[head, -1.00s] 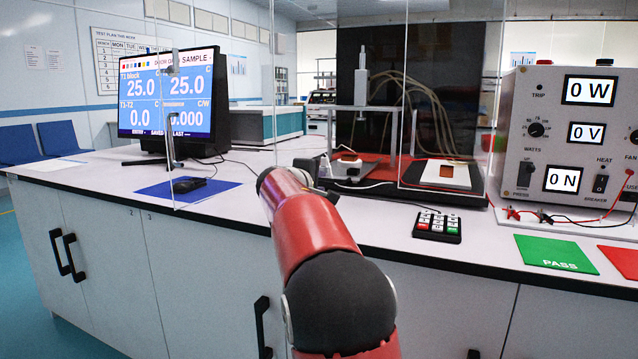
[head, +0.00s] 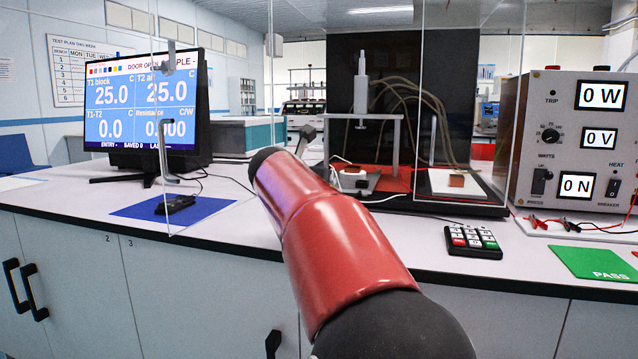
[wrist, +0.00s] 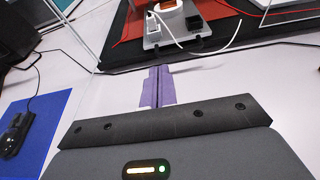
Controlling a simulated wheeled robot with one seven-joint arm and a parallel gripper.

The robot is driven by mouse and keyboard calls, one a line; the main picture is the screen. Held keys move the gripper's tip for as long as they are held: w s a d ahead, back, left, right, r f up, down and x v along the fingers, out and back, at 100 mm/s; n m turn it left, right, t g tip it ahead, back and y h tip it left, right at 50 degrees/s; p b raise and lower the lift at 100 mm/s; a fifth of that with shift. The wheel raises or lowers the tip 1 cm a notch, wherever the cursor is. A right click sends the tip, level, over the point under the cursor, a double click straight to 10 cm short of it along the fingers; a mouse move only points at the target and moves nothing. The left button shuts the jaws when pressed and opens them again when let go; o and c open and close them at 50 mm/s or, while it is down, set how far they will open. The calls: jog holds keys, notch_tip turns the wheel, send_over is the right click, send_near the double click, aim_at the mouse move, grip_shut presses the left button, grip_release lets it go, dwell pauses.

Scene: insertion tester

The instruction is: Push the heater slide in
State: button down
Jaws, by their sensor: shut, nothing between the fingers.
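The heater slide appears to be the small grey plate carrying a white block with a copper top (head: 352,178), at the front of the black tester base under the grey frame. In the head view my red arm hides most of the gripper.
Clear panels with a handle (head: 168,150) stand around the tester. A white pad with a copper block (head: 457,182) lies right of the slide. A keypad (head: 473,241), power box (head: 575,140), mouse (head: 175,204) on a blue mat and monitor (head: 145,110) surround it. A white cable loops near the slide.

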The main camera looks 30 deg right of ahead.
jog(key=x, duration=0.9)
jog(key=r+x, duration=0.1)
jog(key=x, duration=0.3)
jog(key=shift+w+d+p, duration=0.2)
jog(key=shift+d+p, duration=0.15)
jog(key=shift+d, duration=0.1)
